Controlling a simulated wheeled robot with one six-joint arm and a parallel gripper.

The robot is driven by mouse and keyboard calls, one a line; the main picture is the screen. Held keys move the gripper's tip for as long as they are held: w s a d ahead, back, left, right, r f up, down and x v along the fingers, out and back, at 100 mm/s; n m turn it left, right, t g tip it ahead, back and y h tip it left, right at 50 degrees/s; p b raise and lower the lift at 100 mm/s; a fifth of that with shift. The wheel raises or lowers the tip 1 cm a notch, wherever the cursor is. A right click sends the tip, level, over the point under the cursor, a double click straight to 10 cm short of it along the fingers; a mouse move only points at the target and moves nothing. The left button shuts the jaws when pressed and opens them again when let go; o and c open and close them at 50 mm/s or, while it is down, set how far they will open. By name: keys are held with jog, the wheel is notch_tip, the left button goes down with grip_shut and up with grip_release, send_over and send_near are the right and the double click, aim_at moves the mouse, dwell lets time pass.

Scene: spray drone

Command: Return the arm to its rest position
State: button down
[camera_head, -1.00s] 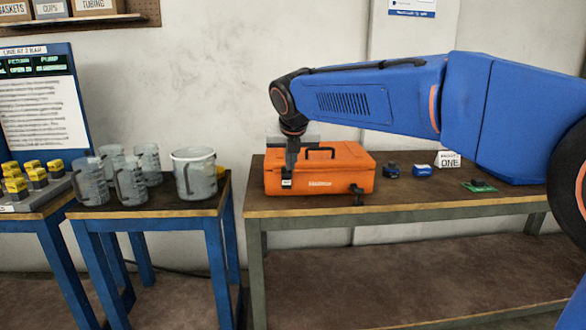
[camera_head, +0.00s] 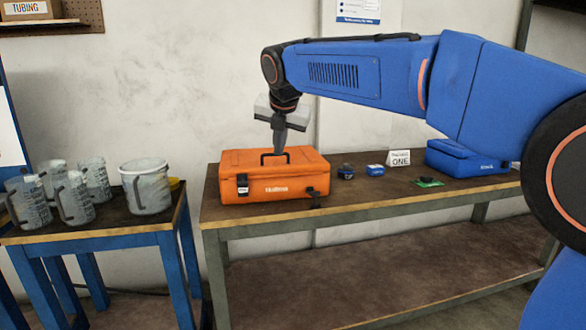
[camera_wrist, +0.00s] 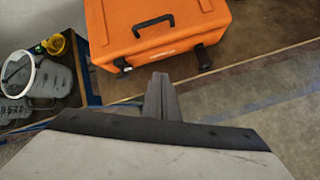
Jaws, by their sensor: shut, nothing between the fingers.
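My gripper (camera_head: 279,150) hangs from my blue arm, pointing down over the orange case in the head view. Its fingers are together with nothing between them. In the wrist view my gripper (camera_wrist: 160,85) shows as a narrow closed pair of fingers, and the orange case lies beyond the tips. The orange case (camera_head: 290,188) is closed, with a black handle on its lid, on the dark-topped bench. In the head view the fingertips overlap the back part of its lid near the handle; whether they touch is hard to tell.
The bench (camera_head: 390,207) also holds two small dark and blue items, a white sign (camera_head: 399,158), a green board (camera_head: 428,183) and a blue case (camera_head: 465,160). A side table (camera_head: 95,233) at left holds clear jugs and a bucket (camera_head: 147,188). Open space lies above the bench.

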jog(key=s+d+f+m+h, duration=0.1)
jog(key=s+d+f+m, duration=0.3)
jog(key=s+d+m, duration=0.65)
jog(key=s+d+f+m, duration=0.5)
jog(key=s+d+m, duration=0.15)
jog(key=d, duration=0.75)
jog(key=s+d+f+m+g, duration=0.1)
jog(key=s+d+f+m, duration=0.4)
jog(key=s+f+m, duration=0.3)
jog(key=s+d+f+m, duration=0.5)
jog(key=s+f+m, duration=0.3)
jog(key=s, duration=0.6)
notch_tip(320, 180, down, 2)
jog(key=shift+d+f+m+g+h, duration=0.1)
jog(key=shift+d+m+g+h, duration=0.2)
jog(key=shift+d+g, duration=0.1)
